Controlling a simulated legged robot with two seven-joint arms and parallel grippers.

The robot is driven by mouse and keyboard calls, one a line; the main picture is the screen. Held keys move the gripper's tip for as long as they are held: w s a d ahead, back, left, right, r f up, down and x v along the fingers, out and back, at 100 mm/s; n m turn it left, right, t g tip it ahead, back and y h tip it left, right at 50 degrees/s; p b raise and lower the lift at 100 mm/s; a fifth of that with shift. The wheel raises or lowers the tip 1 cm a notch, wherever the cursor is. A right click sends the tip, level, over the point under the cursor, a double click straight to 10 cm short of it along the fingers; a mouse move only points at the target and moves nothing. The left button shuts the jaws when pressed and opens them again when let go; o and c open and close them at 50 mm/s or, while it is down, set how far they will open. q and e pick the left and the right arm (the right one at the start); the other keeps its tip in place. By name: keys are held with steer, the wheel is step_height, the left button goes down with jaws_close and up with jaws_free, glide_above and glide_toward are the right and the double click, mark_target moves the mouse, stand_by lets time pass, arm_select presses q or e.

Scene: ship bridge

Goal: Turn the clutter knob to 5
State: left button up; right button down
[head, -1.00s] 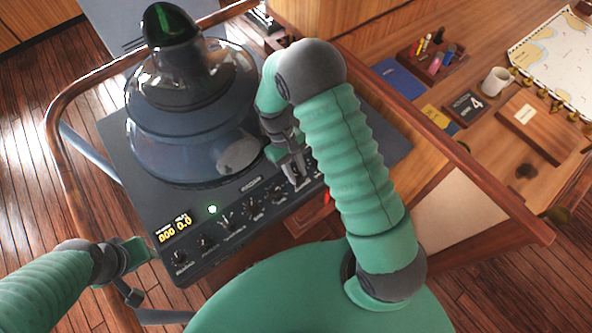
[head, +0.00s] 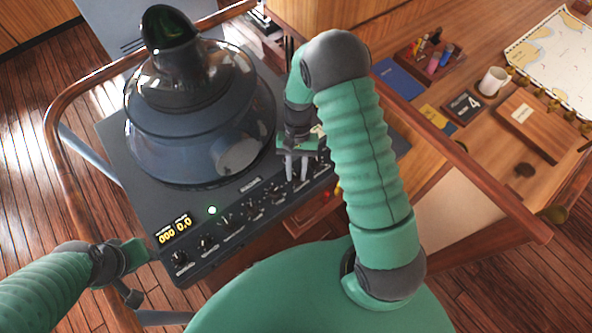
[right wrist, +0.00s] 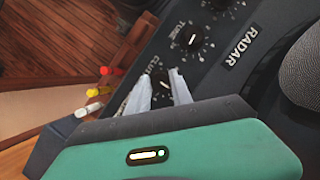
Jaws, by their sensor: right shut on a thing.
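The clutter knob (right wrist: 161,86) is a small black dial with white marks on the dark radar panel (head: 150,213). Its label starts with "CLU" in the right wrist view; the rest of the label and its numbers are hidden or too small to read. My right gripper (head: 297,177) points down at the front row of knobs. In the right wrist view its two pale fingers (right wrist: 163,92) stand on either side of the clutter knob, shut on it. My left gripper (head: 130,272) is beside the panel's left front corner, away from the knobs; its fingers are unclear.
Several other knobs (head: 227,222) line the panel's front edge. A tuning knob (right wrist: 188,40) is the clutter knob's neighbour. The glassy radar dome (head: 195,140) stands close behind my right gripper. A wooden rail (head: 66,185) borders the console. Colored pegs (right wrist: 92,92) are near the edge.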

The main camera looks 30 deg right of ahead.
steer(key=shift+w+d+m, duration=0.1)
steer(key=shift+w+m, duration=0.1)
steer(key=shift+m, duration=0.2)
steer(key=c, duration=1.4)
jaws_free()
steer(key=shift+o, duration=1.2)
steer(key=b+v, duration=0.3)
steer(key=v, duration=1.3)
steer(key=shift+d+r, duration=0.3)
steer(key=shift+d, duration=0.05)
